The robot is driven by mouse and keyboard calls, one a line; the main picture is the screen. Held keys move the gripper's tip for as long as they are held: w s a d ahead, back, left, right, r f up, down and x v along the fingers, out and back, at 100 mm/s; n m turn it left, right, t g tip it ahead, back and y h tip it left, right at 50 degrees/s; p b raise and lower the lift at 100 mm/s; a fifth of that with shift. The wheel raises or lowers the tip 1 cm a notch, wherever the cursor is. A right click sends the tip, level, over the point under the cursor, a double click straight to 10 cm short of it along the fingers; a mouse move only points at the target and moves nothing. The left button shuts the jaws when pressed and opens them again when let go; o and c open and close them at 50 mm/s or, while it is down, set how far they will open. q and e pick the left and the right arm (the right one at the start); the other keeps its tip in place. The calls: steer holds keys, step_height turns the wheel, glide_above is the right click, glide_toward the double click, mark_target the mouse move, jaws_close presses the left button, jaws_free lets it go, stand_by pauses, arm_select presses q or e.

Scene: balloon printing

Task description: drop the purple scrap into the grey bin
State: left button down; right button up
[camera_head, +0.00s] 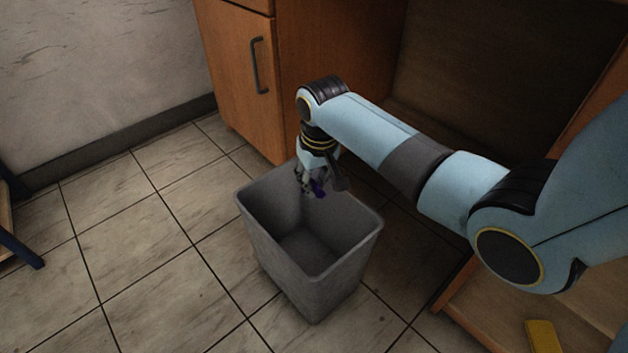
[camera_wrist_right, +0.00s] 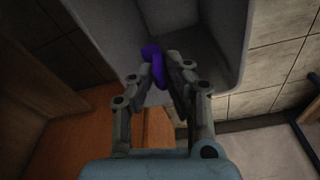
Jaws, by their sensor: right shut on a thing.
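The purple scrap (camera_head: 318,188) is a small dark piece at the fingertips of my right gripper (camera_head: 309,187). The gripper points down over the far rim of the grey bin (camera_head: 310,284), and the scrap hangs at the bin's open top. In the right wrist view the scrap (camera_wrist_right: 152,66) sits between the two fingers of my right gripper (camera_wrist_right: 160,70), which are shut on it, with the inside of the grey bin (camera_wrist_right: 195,25) beyond. The bin stands upright on the floor and its visible inside looks empty. My left gripper is in neither view.
A wooden cabinet (camera_head: 240,75) with a dark handle stands behind the bin, with an open space to its right. A yellow object (camera_head: 543,338) lies at the bottom right. A dark blue leg (camera_head: 22,248) stands at the left edge. Tiled floor left of the bin is clear.

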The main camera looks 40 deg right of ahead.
mark_target(318, 197)
steer(key=o, duration=0.8)
steer(key=r, duration=0.4)
steer(key=s+r, duration=0.1)
steer(key=r, duration=0.6)
steer(key=shift+s+a+r, duration=0.15)
steer(key=shift+s+r, duration=0.25)
